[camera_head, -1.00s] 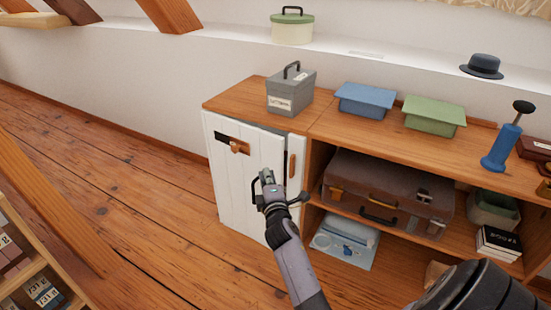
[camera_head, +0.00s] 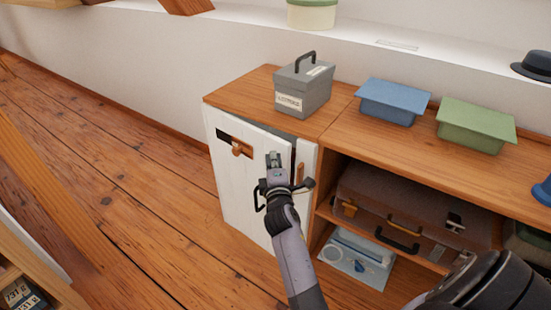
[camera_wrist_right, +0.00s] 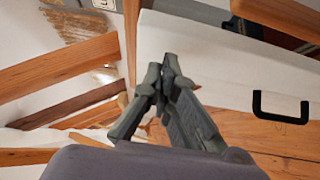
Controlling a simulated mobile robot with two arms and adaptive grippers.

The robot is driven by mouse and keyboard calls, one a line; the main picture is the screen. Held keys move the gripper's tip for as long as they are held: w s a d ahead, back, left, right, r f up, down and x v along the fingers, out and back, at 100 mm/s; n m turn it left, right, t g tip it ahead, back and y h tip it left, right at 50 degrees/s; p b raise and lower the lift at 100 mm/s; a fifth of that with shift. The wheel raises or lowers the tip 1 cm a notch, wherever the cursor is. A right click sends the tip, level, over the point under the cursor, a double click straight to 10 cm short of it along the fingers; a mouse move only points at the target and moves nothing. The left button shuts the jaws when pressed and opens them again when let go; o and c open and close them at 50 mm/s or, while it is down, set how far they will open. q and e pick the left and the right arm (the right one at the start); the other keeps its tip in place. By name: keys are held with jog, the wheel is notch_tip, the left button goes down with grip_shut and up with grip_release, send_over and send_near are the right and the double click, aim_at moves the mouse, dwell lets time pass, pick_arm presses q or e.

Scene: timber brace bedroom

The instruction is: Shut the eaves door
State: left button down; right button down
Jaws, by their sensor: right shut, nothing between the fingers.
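The eaves door (camera_head: 235,185) is a white plank door on the low wooden cabinet's left end. It stands slightly ajar, with a dark gap along its top and right edge. It has a wooden latch (camera_head: 240,149) in a dark slot and a black loop handle (camera_head: 257,198), which also shows in the right wrist view (camera_wrist_right: 283,117). My right gripper (camera_head: 273,158) is shut and empty, in front of the door's upper right part near its free edge. In the wrist view its fingertips (camera_wrist_right: 167,72) overlap the white panel's edge; contact cannot be told. My left gripper is not in view.
A grey lidded box (camera_head: 304,90), a blue box (camera_head: 392,102) and a green box (camera_head: 475,125) stand on the cabinet top (camera_head: 240,92). A brown suitcase (camera_head: 400,205) lies on the open shelf at right. The plank floor (camera_head: 130,190) left of the door is clear.

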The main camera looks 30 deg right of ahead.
aim_at(284, 152)
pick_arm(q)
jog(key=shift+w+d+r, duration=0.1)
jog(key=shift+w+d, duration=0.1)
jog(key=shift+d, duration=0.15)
pick_arm(e)
jog(key=shift+w+d, duration=0.1)
jog(key=shift+w, duration=0.1)
